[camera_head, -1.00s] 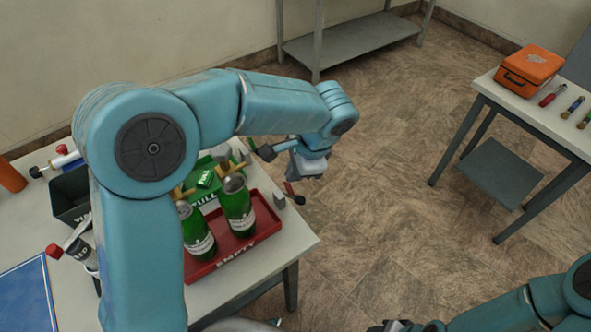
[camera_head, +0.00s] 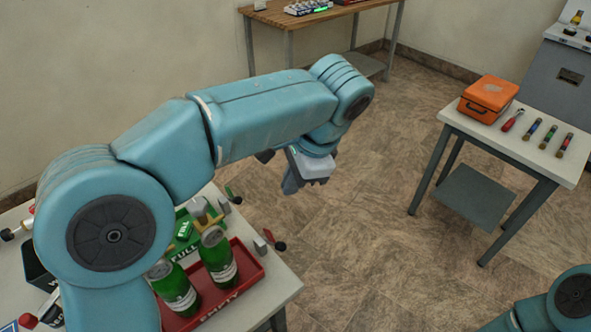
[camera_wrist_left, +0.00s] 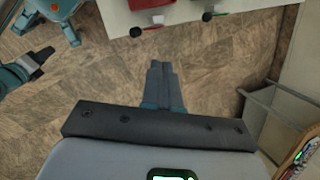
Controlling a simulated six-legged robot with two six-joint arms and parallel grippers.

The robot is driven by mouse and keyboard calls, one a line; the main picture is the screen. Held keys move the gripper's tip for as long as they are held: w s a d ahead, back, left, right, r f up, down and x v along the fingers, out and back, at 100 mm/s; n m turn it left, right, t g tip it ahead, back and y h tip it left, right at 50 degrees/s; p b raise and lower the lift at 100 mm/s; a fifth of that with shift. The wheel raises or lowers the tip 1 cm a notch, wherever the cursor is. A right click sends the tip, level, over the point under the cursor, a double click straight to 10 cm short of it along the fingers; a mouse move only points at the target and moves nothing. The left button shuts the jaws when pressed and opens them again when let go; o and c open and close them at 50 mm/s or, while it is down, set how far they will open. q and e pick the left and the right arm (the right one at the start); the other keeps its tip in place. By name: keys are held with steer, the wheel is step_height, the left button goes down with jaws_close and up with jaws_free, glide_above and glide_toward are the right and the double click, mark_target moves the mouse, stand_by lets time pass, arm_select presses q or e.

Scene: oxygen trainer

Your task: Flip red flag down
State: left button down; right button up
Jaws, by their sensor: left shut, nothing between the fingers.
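The red flag (camera_head: 268,236) is a short red lever with a black ball end, beside a small grey block at the red tray's right corner. It also shows at the top of the left wrist view (camera_wrist_left: 153,28), lying roughly level. A similar green flag (camera_head: 230,193) is farther back, also seen in the left wrist view (camera_wrist_left: 222,14). My left gripper (camera_head: 290,187) is shut and empty, out over the floor, right of and above the red flag in the picture, apart from it. Its fingers (camera_wrist_left: 161,67) point toward the table edge. My right gripper cannot be made out for certain.
The red EMPTY tray (camera_head: 250,275) holds two green bottles (camera_head: 218,258). A green FULL tray (camera_head: 188,253) is behind, partly covered by my arm. A side table with an orange case (camera_head: 487,98) stands right. Open floor (camera_head: 370,220) lies between.

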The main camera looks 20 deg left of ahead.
arm_select(q)
steer(key=shift+v, duration=1)
steer(key=shift+s, duration=0.1)
